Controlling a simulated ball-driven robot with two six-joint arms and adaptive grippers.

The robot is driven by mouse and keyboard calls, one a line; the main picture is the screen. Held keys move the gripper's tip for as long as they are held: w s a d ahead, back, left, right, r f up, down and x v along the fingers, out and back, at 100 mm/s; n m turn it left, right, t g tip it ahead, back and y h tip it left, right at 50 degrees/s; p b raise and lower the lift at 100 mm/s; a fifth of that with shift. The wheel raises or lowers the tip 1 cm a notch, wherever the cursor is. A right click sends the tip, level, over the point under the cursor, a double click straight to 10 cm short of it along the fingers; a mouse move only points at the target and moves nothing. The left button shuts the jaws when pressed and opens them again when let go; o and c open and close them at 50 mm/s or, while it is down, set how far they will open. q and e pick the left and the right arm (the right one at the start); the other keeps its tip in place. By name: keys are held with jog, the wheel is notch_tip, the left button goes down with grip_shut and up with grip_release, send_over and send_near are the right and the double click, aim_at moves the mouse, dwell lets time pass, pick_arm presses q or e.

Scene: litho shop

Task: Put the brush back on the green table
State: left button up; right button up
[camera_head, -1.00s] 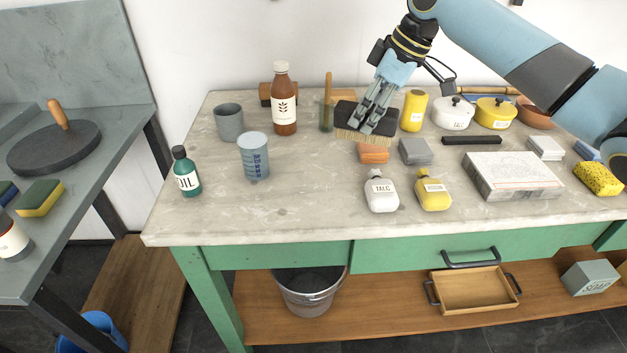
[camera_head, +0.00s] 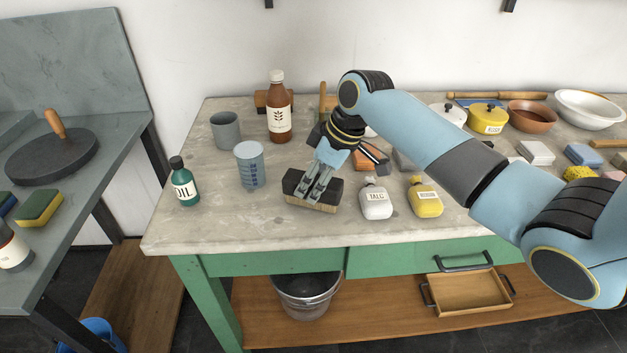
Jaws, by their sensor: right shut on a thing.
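The brush (camera_head: 298,190) has a dark block and pale bristles pointing down. My right gripper (camera_head: 318,188) is shut on it, in the middle of the camera_head view. The brush is low over the stone top of the green table (camera_head: 222,231), left of the white talc bottle. I cannot tell whether its bristles touch the top. My left gripper is not in view.
Nearby stand the talc bottle (camera_head: 376,200), a yellow bottle (camera_head: 425,198), a measuring cup (camera_head: 250,165), a green oil bottle (camera_head: 184,182) and a brown bottle (camera_head: 279,112). The front left of the top is clear. My right arm covers part of the right side.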

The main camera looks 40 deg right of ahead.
jog(key=shift+f, duration=0.2)
jog(key=o, duration=1.1)
jog(key=v, duration=1.2)
